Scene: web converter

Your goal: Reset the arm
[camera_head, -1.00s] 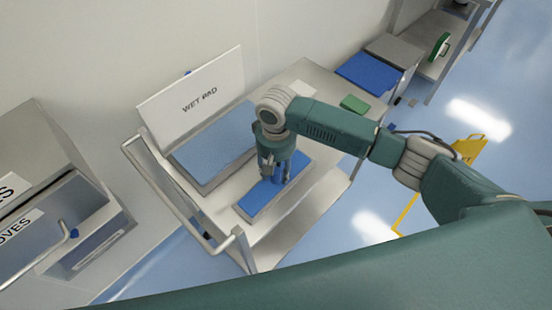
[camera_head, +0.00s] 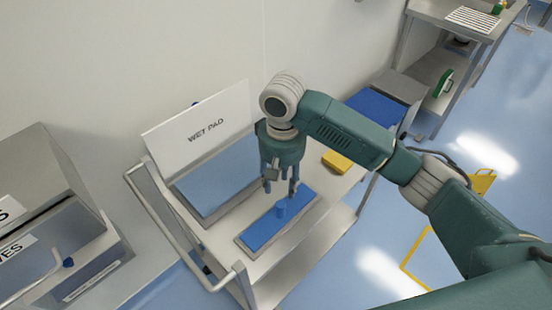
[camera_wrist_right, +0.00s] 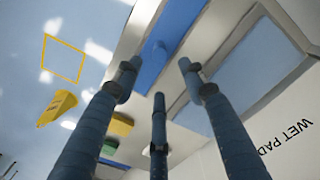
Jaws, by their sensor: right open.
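My right gripper (camera_head: 281,186) hangs fingers-down above the cart. Its fingers are spread and hold nothing; they also show apart in the right wrist view (camera_wrist_right: 158,80). Below them lies a long blue pad (camera_head: 262,230) in a shallow grey tray, with a blue upright knob (camera_head: 281,209) on it. The pad also shows in the wrist view (camera_wrist_right: 172,28), past the fingertips. The gripper appears apart from the knob. My left gripper is not in view.
The metal cart (camera_head: 325,205) carries a blue-grey wet pad (camera_head: 218,180) with a WET PAD sign (camera_head: 205,125) behind it. A wall stands behind; open floor lies right.

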